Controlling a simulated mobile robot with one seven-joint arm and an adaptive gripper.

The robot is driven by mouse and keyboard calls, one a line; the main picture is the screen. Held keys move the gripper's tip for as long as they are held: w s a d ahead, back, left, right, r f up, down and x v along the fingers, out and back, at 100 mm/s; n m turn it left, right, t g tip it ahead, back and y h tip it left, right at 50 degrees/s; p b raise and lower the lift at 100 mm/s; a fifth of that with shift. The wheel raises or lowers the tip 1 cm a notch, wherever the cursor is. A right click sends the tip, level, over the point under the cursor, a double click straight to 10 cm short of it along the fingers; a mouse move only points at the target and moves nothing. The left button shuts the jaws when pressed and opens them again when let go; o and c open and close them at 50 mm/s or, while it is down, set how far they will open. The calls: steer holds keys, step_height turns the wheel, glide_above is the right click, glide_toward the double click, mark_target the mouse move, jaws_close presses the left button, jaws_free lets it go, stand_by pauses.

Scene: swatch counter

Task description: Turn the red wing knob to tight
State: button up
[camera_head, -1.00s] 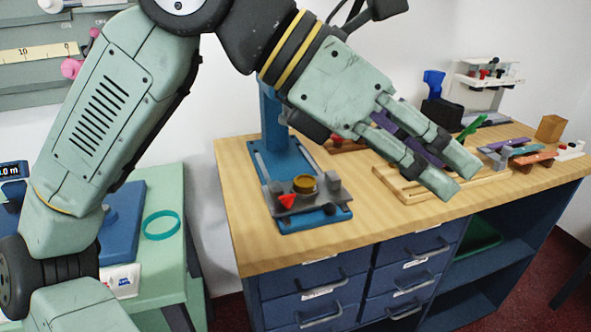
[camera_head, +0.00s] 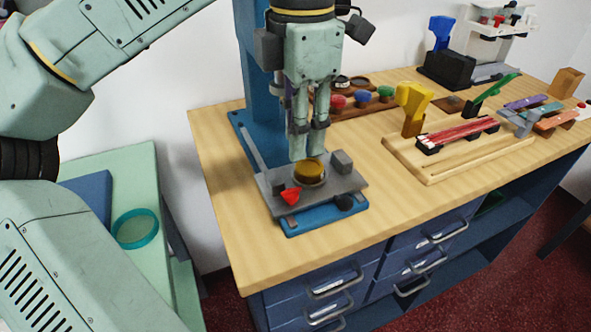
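The red wing knob (camera_head: 290,195) sits at the front left of a small grey fixture plate (camera_head: 340,187). A round brass-coloured piece (camera_head: 309,171) stands behind it on the same plate, with a grey block (camera_head: 342,161) to the right. My gripper (camera_head: 307,158) points down over the plate, its fingertips at the back of the brass piece in the picture and behind the red knob. The fingers lie close together from this angle; their opening is unclear. I see nothing held between them, and I cannot tell whether they touch the brass piece.
The fixture stands on a blue base (camera_head: 322,218) with a tall blue column (camera_head: 255,60) behind. A dark knob (camera_head: 344,202) is at its front right. A wooden board (camera_head: 430,172), a yellow clamp-like piece (camera_head: 413,104) and red strips (camera_head: 459,133) lie to the right.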

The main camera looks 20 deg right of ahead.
mark_target(300, 187)
step_height(300, 187, down, 9)
steer(key=shift+f, duration=0.1)
steer(key=shift+c, duration=0.2)
jaws_close()
stand_by(0.3)
